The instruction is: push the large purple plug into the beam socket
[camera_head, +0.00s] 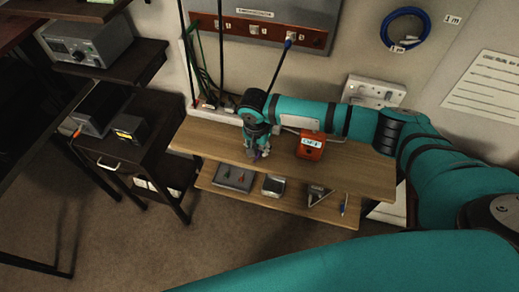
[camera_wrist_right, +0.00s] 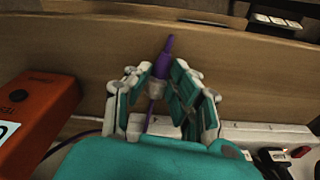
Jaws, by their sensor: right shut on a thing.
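In the wrist view a purple plug (camera_wrist_right: 167,46) stands up between the fingers of my right gripper (camera_wrist_right: 163,82), which is shut on it. Its narrow tip points toward the wooden shelf edge. In the head view my right gripper (camera_head: 257,150) is over the left part of the wooden shelf top, and the plug is only a small dark purple spot there. A brown strip with several sockets (camera_head: 259,29) is on the wall panel, with a blue plug (camera_head: 288,42) in or at it. I cannot tell which socket is the beam socket. My left gripper is not in view.
An orange box (camera_head: 311,146) stands on the shelf (camera_head: 355,173) right of my gripper; it also shows in the wrist view (camera_wrist_right: 38,112). A white power strip (camera_wrist_right: 262,135) lies behind. Several items sit on the lower shelf. Dark cables hang from the wall panel near my wrist.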

